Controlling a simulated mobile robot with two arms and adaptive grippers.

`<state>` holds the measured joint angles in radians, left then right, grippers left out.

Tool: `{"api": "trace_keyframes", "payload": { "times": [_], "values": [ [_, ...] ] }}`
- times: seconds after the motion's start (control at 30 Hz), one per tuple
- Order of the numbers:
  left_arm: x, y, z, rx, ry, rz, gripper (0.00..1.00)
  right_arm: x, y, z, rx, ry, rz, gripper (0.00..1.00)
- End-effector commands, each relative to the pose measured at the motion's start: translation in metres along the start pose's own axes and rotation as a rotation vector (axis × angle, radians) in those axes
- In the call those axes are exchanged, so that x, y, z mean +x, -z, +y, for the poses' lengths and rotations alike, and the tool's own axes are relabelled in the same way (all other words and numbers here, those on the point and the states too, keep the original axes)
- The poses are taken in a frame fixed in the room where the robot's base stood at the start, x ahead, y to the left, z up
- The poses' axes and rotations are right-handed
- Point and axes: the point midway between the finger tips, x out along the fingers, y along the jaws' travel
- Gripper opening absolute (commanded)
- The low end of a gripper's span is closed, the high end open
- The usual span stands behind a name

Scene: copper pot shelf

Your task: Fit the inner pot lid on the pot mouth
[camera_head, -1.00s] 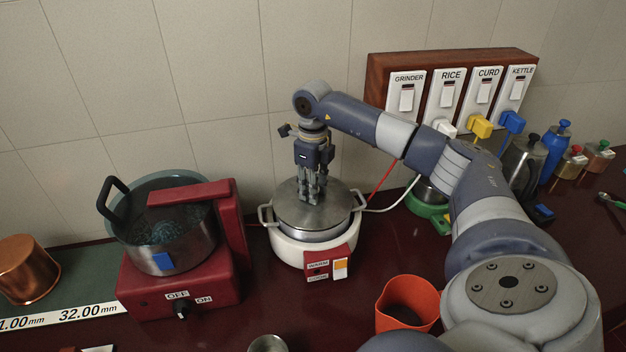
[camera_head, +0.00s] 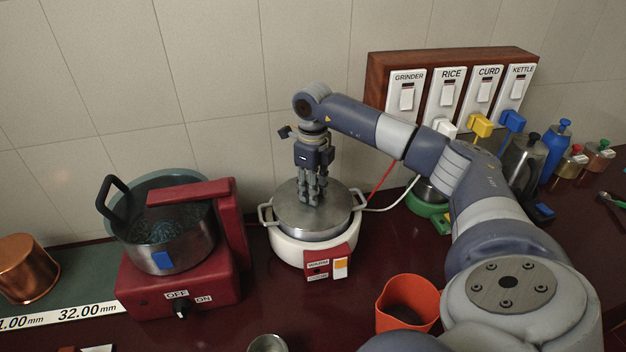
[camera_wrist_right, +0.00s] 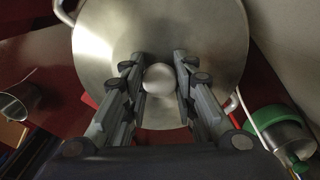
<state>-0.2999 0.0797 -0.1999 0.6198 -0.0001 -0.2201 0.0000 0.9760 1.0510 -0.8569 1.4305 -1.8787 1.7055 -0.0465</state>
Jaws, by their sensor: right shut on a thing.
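The inner pot lid (camera_head: 296,215) is a flat grey metal disc lying over the mouth of the pot in the white cooker (camera_head: 290,250). It looks level and about centred; I cannot tell how snugly it sits in the rim. My right gripper (camera_head: 312,198) points straight down at the lid's middle. In the right wrist view my right gripper (camera_wrist_right: 160,78) is shut on the lid's round pale knob (camera_wrist_right: 159,79), and the lid (camera_wrist_right: 110,45) spreads out beyond the fingers. The pot's side handles (camera_head: 265,214) stick out left and right. My left gripper is not seen.
An orange cup (camera_head: 405,305) is front right. A switch board (camera_head: 450,85) with plugs is on the wall behind. Red and white cords run right of the cooker.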

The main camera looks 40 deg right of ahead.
Motion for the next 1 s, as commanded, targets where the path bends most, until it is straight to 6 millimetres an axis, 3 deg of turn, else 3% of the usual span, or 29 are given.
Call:
{"api": "trace_keyframes", "payload": {
  "times": [0.2,0.23,0.3,0.33,0.73,1.0],
  "values": [
    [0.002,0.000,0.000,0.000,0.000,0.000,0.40,0.003,0.000,0.000,0.000,0.000,0.000,0.00],
    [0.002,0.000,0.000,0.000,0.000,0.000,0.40,0.003,0.000,0.000,0.000,0.000,0.000,0.30],
    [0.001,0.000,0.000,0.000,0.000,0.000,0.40,0.003,0.000,0.000,0.000,0.000,0.000,0.46],
    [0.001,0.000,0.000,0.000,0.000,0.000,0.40,0.003,0.000,0.000,0.000,0.000,0.000,0.49],
    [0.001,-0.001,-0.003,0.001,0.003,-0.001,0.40,-0.003,-0.001,0.000,0.000,0.000,-0.001,0.49],
    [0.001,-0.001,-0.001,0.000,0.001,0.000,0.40,-0.052,-0.001,-0.001,0.000,0.002,-0.005,0.49]
  ]
}}
